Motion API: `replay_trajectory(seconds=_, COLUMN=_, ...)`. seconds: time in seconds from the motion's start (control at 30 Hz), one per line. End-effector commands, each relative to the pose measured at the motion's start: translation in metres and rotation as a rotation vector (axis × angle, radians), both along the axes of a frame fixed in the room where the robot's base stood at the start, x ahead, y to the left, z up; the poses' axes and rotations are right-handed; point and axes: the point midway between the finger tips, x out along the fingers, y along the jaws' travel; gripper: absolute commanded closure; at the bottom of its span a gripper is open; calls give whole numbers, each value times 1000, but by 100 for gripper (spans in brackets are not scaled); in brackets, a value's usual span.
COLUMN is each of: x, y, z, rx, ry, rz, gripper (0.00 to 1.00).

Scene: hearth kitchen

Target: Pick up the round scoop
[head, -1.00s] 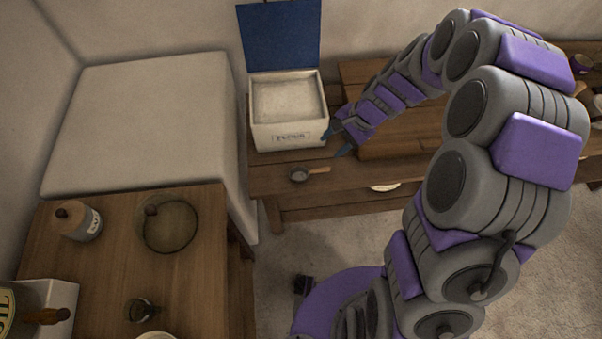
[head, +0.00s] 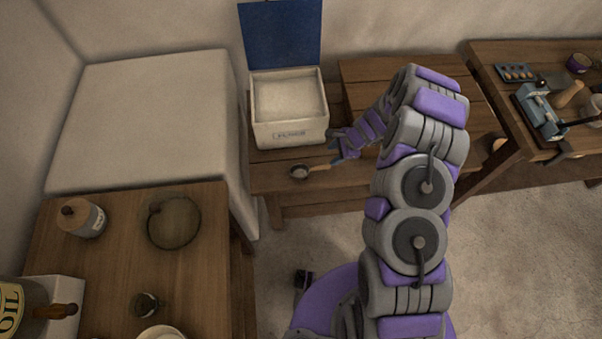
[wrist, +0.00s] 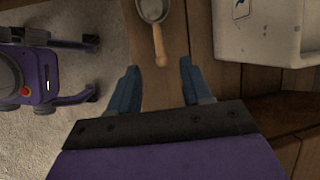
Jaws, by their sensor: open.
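The round scoop (head: 299,171) has a grey metal bowl and a wooden handle. It lies on the wooden bench (head: 270,183) in front of the flour box. In the wrist view the scoop's bowl (wrist: 152,9) is at the top edge, partly cut off, with its handle (wrist: 160,47) pointing down toward my gripper. My gripper (wrist: 158,75) is open, with its two blue fingers on either side of the line of the handle and nothing between them. In the head view my gripper (head: 340,148) is just right of the scoop, by the handle end.
The white flour box (head: 290,133) with its blue lid (head: 281,35) raised stands right behind the scoop. A raised wooden board or table (head: 365,75) is at the right. A side table (head: 120,260) at the left holds a jar and a round dish.

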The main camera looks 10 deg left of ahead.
Motion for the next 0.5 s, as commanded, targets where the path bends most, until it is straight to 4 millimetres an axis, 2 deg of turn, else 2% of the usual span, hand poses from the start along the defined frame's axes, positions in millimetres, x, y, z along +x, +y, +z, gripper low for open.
replay_trajectory(seconds=0.03, x=1, y=4, z=-12, rx=0, ry=0, rz=1, gripper=52)
replay_trajectory(seconds=0.3, x=3, y=25, z=-59, rx=-1, ry=0, rz=2, gripper=52)
replay_trajectory(seconds=0.5, x=4, y=34, z=-75, rx=-1, ry=-2, rz=1, gripper=52)
